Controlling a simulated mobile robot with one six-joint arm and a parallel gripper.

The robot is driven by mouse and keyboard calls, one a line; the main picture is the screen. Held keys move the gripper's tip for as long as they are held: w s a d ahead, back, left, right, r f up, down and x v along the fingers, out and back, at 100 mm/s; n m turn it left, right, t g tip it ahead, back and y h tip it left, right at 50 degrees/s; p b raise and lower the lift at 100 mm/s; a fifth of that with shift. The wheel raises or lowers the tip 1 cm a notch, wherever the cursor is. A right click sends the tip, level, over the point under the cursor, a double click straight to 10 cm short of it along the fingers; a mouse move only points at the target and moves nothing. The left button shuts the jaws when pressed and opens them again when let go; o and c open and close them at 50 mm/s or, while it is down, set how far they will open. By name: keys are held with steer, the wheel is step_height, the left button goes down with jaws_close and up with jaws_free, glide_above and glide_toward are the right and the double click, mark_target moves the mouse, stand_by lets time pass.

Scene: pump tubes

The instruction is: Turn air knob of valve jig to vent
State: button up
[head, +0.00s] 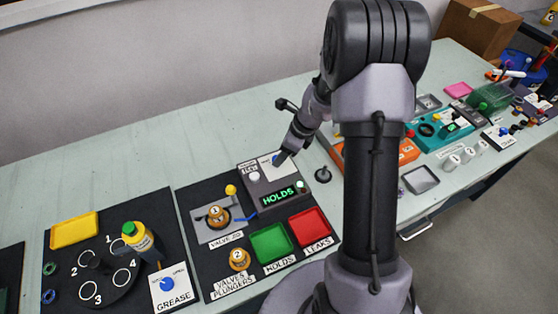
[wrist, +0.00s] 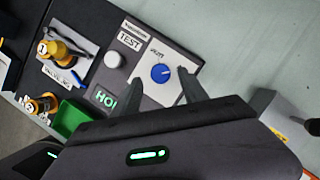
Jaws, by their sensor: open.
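The blue air knob (wrist: 160,73) sits on a white plate (wrist: 145,95) on the grey box of the valve jig (head: 257,193). In the wrist view it lies between the tips of my open gripper (wrist: 161,79), with a gap visible on the right side. I cannot tell how far down the fingers reach beside it. A small label by the knob is too blurred to read surely. In the head view my gripper (head: 284,157) is at the knob and partly hides it.
A white button (wrist: 115,60) stands beside the knob, near the TEST label. A numbered brass valve (head: 217,213) sits on the valve jig plate; another (head: 239,258) stands in front. A green tray (head: 271,243) and a red tray (head: 309,227) lie nearby. A dark post (head: 323,174) stands right.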

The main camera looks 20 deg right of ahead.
steer(key=shift+b+x, duration=0.3)
steer(key=shift+x, duration=0.9)
steer(key=shift+c, duration=0.4)
jaws_close()
